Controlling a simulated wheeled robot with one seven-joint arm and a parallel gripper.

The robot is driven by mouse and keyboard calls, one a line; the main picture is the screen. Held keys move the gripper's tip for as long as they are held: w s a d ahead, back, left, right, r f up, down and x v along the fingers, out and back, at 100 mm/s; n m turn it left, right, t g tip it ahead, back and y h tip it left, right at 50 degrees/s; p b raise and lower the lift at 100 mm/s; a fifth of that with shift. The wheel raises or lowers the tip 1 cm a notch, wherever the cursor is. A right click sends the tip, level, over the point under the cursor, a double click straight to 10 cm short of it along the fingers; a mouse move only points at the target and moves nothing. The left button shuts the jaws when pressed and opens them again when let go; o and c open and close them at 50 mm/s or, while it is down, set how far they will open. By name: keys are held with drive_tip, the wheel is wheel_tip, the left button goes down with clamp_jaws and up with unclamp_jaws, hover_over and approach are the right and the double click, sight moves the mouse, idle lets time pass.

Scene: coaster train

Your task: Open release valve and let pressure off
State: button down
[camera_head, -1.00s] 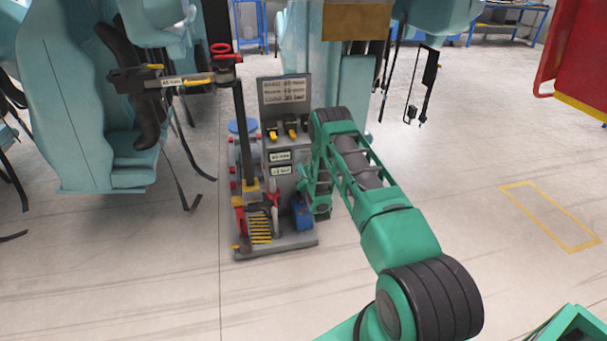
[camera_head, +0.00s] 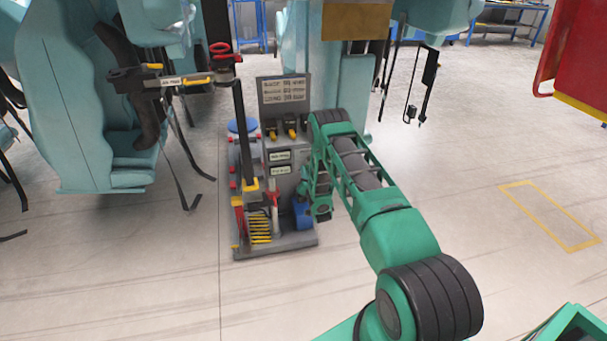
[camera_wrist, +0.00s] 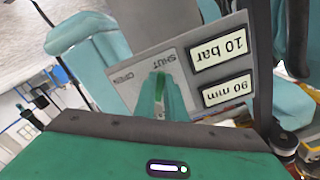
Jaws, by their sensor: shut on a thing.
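The grey hydraulic unit (camera_head: 290,239) stands on the floor left of my arm, and its side panel (camera_wrist: 130,92) fills the middle of the wrist view. The panel carries the words SHUT and OPEN, upside down, beside the release valve's place. My gripper (camera_wrist: 160,78) is shut there, its green fingers against the panel between me and the marks. The valve handle is almost wholly hidden by the fingers, so its angle cannot be told. Two readouts show upside down: 10 bar (camera_wrist: 221,47) and 90 mm (camera_wrist: 227,90).
A black post with a red ring (camera_head: 221,49) and a side arm rises from the unit. Teal coaster seats (camera_head: 75,110) with hanging straps stand at left and behind. A red panel (camera_head: 580,60) is far right. Floor right of my arm is clear.

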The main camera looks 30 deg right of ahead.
drive_tip(key=shift+s+d+r+n, duration=0.2)
drive_tip(key=shift+d+n, duration=0.65)
drive_tip(key=shift+n, duration=1.7)
drive_tip(key=shift+s+d+n, duration=0.25)
drive_tip(key=shift+d+n, duration=0.55)
drive_tip(key=shift+n, duration=1.7)
drive_tip(key=shift+s+d+r+n, duration=0.2)
drive_tip(key=shift+d+n, duration=0.65)
drive_tip(key=shift+n, duration=1.7)
drive_tip(key=c, duration=1.8)
unclamp_jaws()
drive_tip(key=shift+s, duration=0.1)
drive_tip(key=v, duration=1)
drive_tip(key=shift+s, duration=0.3)
